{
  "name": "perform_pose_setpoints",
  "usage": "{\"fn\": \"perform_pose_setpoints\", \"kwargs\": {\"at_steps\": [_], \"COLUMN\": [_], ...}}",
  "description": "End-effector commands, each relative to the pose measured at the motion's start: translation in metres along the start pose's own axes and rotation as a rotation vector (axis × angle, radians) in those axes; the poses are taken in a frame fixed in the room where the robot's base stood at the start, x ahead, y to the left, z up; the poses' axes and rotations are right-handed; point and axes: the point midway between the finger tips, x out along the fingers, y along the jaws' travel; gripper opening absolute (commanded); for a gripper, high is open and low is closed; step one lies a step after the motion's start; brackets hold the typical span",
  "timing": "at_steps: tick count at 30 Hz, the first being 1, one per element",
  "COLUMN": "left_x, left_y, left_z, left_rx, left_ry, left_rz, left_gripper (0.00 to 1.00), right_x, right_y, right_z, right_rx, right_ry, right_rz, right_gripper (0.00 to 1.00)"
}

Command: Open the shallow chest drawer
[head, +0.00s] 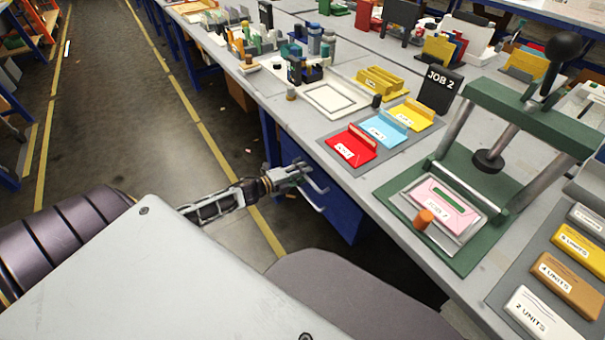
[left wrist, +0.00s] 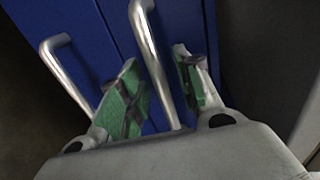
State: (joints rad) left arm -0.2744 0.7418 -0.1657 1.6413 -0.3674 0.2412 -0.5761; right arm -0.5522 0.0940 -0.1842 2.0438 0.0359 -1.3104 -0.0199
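The blue drawer chest (head: 338,207) stands under the workbench edge in the head view. In the left wrist view its blue front (left wrist: 84,38) carries two silver bar handles, one on the left (left wrist: 68,75) and one nearer the middle (left wrist: 152,55). A dark seam runs between them, and the drawers look shut. My left gripper (head: 305,180) is at the chest front. In the left wrist view its green-padded fingers (left wrist: 160,88) are apart, on either side of the middle handle, with gaps visible. Which drawer is the shallow one I cannot tell. My right gripper is not in view.
The grey workbench (head: 310,130) overhangs the chest. On it are a green press (head: 455,210), coloured cards on a grey mat (head: 345,170) and a JOB 2 sign (head: 440,92). The floor aisle (head: 120,130) left of the chest is clear.

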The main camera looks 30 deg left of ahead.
Motion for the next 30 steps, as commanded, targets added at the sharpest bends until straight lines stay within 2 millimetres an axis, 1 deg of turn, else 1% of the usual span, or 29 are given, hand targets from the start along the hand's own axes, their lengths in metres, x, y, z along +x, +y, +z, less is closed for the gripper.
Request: {"fn": "perform_pose_setpoints", "kwargs": {"at_steps": [12, 20, 30], "left_x": [0.0024, 0.0023, 0.0021], "left_y": [0.0001, 0.0001, 0.0004], "left_z": [-0.0002, -0.0002, -0.0002], "left_rx": [0.0, 0.0, 0.0], "left_ry": [0.0, 0.0, 0.0], "left_rz": [0.001, 0.001, 0.001], "left_gripper": [0.34, 0.0, 0.0], "right_x": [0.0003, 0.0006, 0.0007], "right_y": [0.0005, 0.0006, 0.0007], "right_z": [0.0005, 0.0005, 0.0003], "right_rx": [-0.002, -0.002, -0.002], "right_ry": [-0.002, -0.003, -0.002], "right_rz": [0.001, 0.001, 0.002], "right_gripper": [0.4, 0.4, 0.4]}}
